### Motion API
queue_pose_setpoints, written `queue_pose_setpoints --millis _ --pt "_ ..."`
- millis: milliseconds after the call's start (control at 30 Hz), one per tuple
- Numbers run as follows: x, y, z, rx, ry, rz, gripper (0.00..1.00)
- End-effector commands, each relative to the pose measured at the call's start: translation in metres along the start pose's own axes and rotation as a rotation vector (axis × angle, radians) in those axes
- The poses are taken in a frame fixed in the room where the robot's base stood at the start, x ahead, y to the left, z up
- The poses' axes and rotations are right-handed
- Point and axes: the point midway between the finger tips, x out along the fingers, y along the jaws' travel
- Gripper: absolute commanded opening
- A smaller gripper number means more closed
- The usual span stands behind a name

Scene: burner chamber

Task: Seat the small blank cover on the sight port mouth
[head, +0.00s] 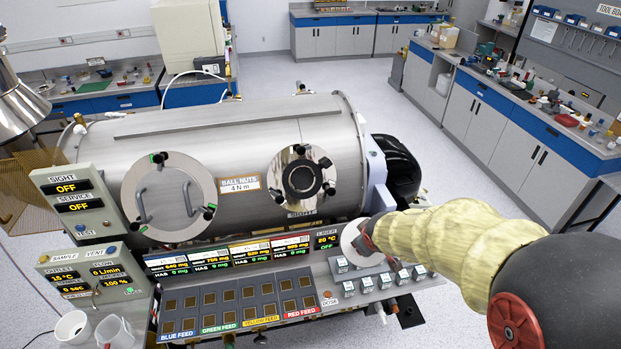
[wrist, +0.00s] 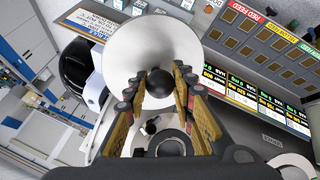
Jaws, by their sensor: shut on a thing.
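The small blank cover (head: 351,246) is a pale round disc, held in front of the chamber over the right end of the console. In the wrist view the cover (wrist: 150,42) fills the upper middle, with a black ball knob at its centre. My gripper (head: 366,238) is shut on that knob; its fingers (wrist: 159,84) stand on either side of it. The sight port mouth (head: 302,178) is a dark ring in a bright round plate on the right of the steel chamber, with black ball nuts around it. The cover is apart from the mouth, below and right of it.
A larger round cover with two handles (head: 168,197) sits on the chamber's left. The console (head: 240,305) with feed trays and displays runs below the chamber. Small labelled blocks (head: 383,281) stand under the held cover. A "Ball nuts 4 N m" label (head: 238,184) lies between the ports.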

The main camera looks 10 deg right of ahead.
Motion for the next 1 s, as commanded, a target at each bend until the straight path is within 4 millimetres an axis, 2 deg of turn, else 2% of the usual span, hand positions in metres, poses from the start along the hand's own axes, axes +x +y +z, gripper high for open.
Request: queue_pose_setpoints --millis 67,467,1000 --pt "-0.011 0.005 -0.007 -0.028 0.026 0.002 0.0" --pt "-0.024 0.006 -0.02 -0.112 0.088 0.002 0.0" --pt "-0.043 -0.006 -0.04 -0.246 0.206 -0.013 0.0"
